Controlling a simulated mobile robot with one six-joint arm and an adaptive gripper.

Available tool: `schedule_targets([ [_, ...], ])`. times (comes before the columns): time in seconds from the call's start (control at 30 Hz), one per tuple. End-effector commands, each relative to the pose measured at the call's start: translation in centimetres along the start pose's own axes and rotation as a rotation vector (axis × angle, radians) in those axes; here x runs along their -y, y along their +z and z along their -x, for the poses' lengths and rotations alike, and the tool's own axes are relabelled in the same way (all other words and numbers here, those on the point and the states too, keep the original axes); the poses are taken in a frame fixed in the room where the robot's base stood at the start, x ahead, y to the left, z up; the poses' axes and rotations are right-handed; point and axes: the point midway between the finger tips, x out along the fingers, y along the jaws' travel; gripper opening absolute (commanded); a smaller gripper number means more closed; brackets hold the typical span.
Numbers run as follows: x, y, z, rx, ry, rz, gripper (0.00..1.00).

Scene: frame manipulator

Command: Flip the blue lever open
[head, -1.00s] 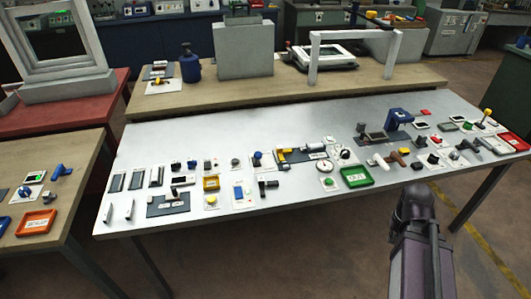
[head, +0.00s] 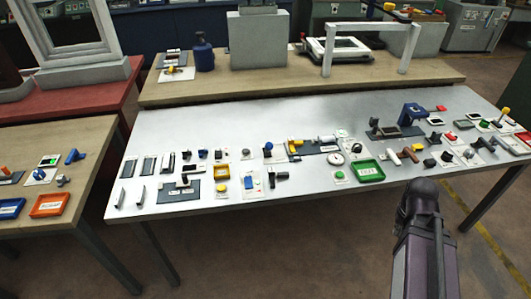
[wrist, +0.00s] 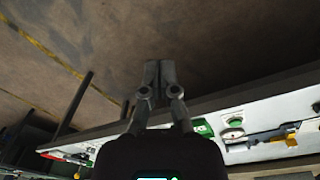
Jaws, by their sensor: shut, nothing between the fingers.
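Several blue parts show in the head view, and I cannot tell for sure which is the blue lever. A blue lever-like handle (head: 75,156) stands tilted on the wooden table at left. A larger blue bracket-shaped part (head: 412,113) stands on a dark plate at the right of the white table. My gripper (wrist: 160,70) is shut and empty in the wrist view, over the floor beside the white table's edge. It touches nothing. In the head view only my arm shows, in front of the white table; the fingertips are hidden.
The white table (head: 250,115) holds many small switches, knobs and plates, with a green tray (head: 368,171) near its front edge. An orange tray (head: 49,205) lies on the left table. A white frame (head: 370,28) stands behind. Floor is free in front.

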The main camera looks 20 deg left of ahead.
Motion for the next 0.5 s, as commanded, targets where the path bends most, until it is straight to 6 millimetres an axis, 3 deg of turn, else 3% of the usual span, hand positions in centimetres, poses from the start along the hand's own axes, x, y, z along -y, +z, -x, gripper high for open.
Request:
schedule_targets([
  [0.5, 6.2, -5.4, -1.8, -0.119, 0.220, 0.515, 0.00],
])
